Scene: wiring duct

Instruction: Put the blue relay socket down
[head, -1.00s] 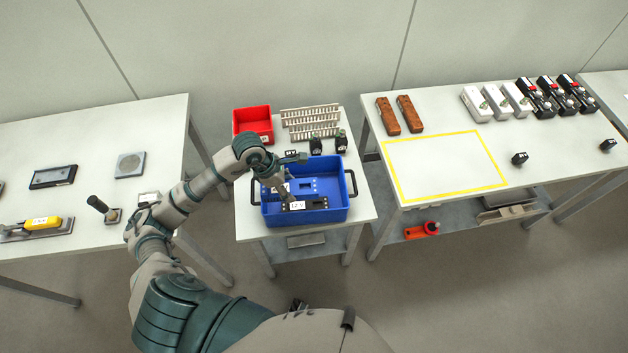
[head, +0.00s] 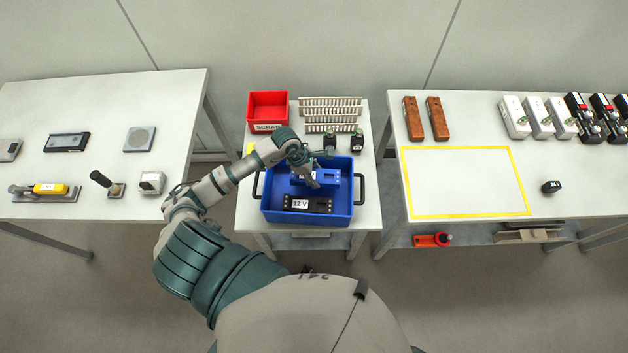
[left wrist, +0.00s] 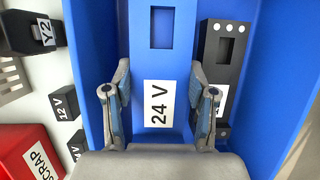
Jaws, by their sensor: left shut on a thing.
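The blue relay socket (head: 328,177), labelled 24 V, is inside the blue bin (head: 306,219) on the middle table. My left gripper (head: 314,183) reaches down into the bin and is shut on this socket. In the left wrist view the socket (left wrist: 172,62) lies between the two fingers of the gripper (left wrist: 160,102), its label facing up. I cannot tell whether the socket touches the bin floor. A black 12 V socket (head: 322,206) lies beside it, nearer me; it also shows in the left wrist view (left wrist: 225,72). My right gripper is not in view.
The bin has a black handle (head: 367,188) at each side. Behind it stand a red scrap box (head: 268,104), slotted ducts (head: 331,104) and dark relays (head: 330,141). The right table has a mostly clear yellow-framed area (head: 465,182). Several parts lie on the left table (head: 95,102).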

